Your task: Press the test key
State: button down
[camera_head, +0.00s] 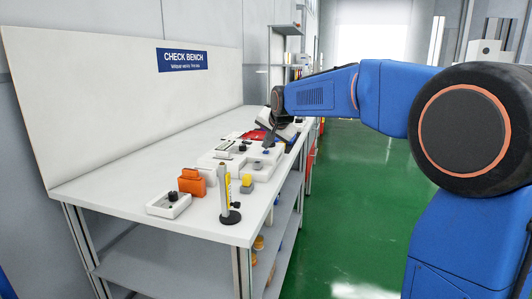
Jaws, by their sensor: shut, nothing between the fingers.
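White panel units (231,161) with small dark and coloured controls stand in a row on the white bench (135,180). Which control is the test key I cannot tell at this size. My gripper (268,139) is at the end of the blue arm, over the far part of these units, with its dark fingers pointing down. It is shut and holds nothing. Whether its fingertips touch a control cannot be told, and the arm's end hides part of the bench behind it.
Near the front of the bench are an orange block (191,182), a white box with a dark knob (169,204), a yellow-and-white post on a black base (225,194) and a yellow-topped piece (246,183). A back panel (120,95) rises at the left. Green floor (345,200) is clear at the right.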

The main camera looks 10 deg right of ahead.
aim_at(267, 152)
jog(key=shift+f, duration=0.4)
dwell(0.6)
jog(key=shift+r, duration=0.8)
jog(key=shift+r, duration=2.5)
